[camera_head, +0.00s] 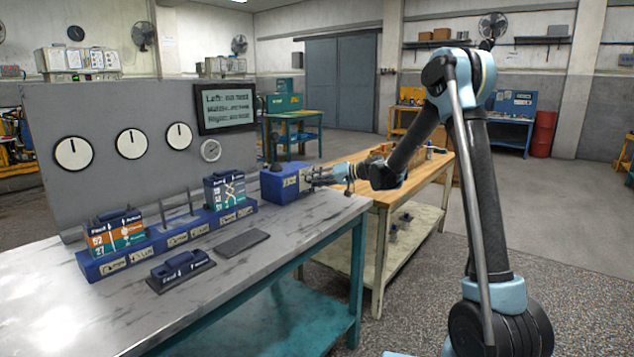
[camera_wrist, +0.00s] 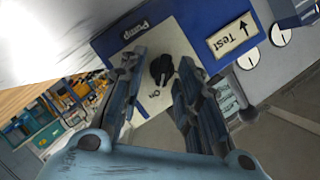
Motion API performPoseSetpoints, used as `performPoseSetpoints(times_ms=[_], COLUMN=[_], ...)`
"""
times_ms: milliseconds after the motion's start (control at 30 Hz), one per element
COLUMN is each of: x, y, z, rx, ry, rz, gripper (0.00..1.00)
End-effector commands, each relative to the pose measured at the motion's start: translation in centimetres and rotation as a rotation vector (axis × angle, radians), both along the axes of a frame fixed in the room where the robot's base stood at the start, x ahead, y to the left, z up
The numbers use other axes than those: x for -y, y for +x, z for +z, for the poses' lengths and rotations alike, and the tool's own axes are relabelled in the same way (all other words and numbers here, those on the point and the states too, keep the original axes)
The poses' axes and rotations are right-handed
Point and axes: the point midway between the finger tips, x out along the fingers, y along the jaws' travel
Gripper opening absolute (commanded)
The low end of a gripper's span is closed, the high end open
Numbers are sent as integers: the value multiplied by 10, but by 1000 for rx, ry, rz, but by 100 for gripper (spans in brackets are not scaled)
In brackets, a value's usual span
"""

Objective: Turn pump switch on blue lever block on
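The blue lever block (camera_head: 285,184) stands on the right end of the metal-topped table, with a dark lever (camera_head: 275,158) on top. In the wrist view, the block (camera_wrist: 195,38) shows a pale panel labelled "Pump" and a "Test" label with an arrow. My gripper (camera_wrist: 157,72) is open, with one finger on each side of the switch in the picture. In the head view, my gripper (camera_head: 312,176) is at the block's right face. Contact with the switch cannot be told.
A grey panel with several dials (camera_head: 130,144) and a text screen (camera_head: 225,108) stands behind. A long blue base (camera_head: 165,236) with modules lies left of the block. A loose dark module (camera_head: 180,270) and a flat dark plate (camera_head: 241,243) lie in front. A wooden bench (camera_head: 400,180) stands to the right.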

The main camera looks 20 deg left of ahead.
Motion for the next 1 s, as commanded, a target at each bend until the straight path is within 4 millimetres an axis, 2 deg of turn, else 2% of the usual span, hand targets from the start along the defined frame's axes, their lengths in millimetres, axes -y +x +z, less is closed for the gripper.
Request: performPoseSetpoints(times_ms=[167, 500, 700, 1000], x=[12, 72, 101, 115], y=[-1, -7, -9, -10], z=[3, 19, 27, 30], rx=[-1, -1, -1, -1], ry=[0, 1, 0, 0], rz=[0, -3, -3, -2], gripper=[31, 31, 31, 31])
